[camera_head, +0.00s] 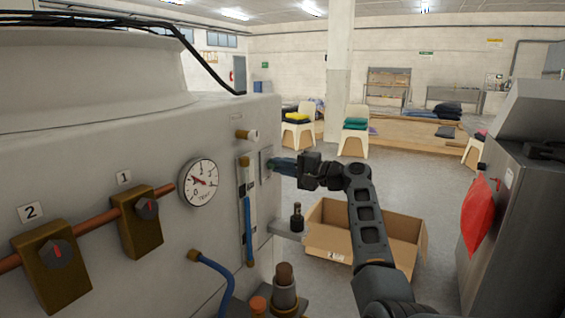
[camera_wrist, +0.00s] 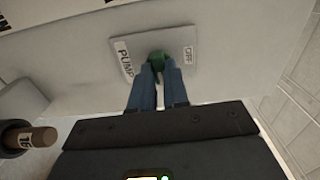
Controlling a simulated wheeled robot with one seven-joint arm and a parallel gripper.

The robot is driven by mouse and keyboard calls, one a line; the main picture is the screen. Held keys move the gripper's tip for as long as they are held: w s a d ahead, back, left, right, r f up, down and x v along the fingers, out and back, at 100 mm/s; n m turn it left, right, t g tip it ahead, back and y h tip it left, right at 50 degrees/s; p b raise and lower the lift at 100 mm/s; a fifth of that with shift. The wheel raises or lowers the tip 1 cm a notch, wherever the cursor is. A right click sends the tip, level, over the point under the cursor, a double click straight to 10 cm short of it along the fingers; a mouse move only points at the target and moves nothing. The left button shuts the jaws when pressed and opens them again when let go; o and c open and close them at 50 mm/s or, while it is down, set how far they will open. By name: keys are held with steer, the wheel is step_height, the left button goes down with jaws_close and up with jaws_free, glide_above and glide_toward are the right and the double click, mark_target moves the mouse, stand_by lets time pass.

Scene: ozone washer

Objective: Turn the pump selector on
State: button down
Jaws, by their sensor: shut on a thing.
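The pump selector is a green knob (camera_wrist: 157,60) on a pale plate (camera_wrist: 190,55) marked "PUMP" and "OFF", seen in the wrist view. My gripper (camera_wrist: 158,68) is shut on the green knob, with a blue finger on either side of it. The fingers hide part of the knob, so I cannot tell its setting. In the head view the plate (camera_head: 266,158) is on the right part of the washer's grey front, and my gripper (camera_head: 272,165) reaches it from the right.
The washer's grey body (camera_head: 110,130) fills the left, with a round gauge (camera_head: 198,182) and two numbered valve boxes. A small shelf (camera_head: 285,230) holds a dark bottle (camera_head: 297,217) below my gripper. An open cardboard box (camera_head: 330,240) lies on the floor. A metal cabinet (camera_head: 515,210) stands right.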

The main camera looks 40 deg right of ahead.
steer(key=shift+m, duration=0.3)
steer(key=c, duration=1.1)
jaws_free()
steer(key=b+v, duration=0.1)
steer(key=v, duration=0.6)
steer(key=shift+s+d, duration=0.15)
steer(key=shift+s, duration=0.2)
steer(key=shift+f, duration=0.1)
